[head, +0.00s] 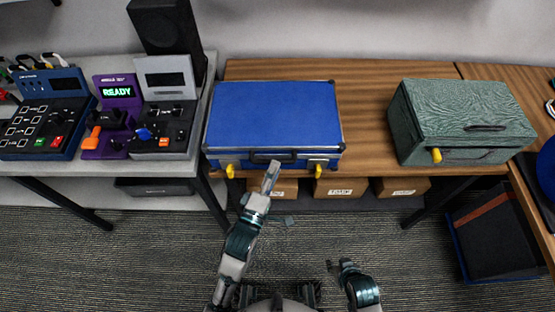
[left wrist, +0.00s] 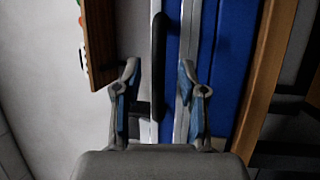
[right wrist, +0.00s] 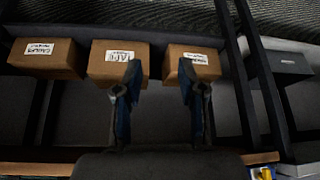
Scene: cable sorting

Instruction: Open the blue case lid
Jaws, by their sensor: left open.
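The blue case (head: 270,112) stands on the wooden table with its lid shut. A black handle (head: 273,157) is on its front face, between two yellow latches (head: 230,171) (head: 318,165). My left gripper (head: 272,170) is at the case's front, by the handle. In the left wrist view my left gripper (left wrist: 158,72) is open, with the dark handle (left wrist: 159,50) showing between its fingers; I cannot tell whether they touch it. My right gripper (right wrist: 160,70) is open and empty, low in front of the table, facing the boxes below.
A green case (head: 460,110) stands to the right on the table. Control boxes and a black speaker (head: 168,38) stand on the grey table at left. Cardboard boxes (head: 341,188) sit under the wooden table. The tabletop between the two cases is clear.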

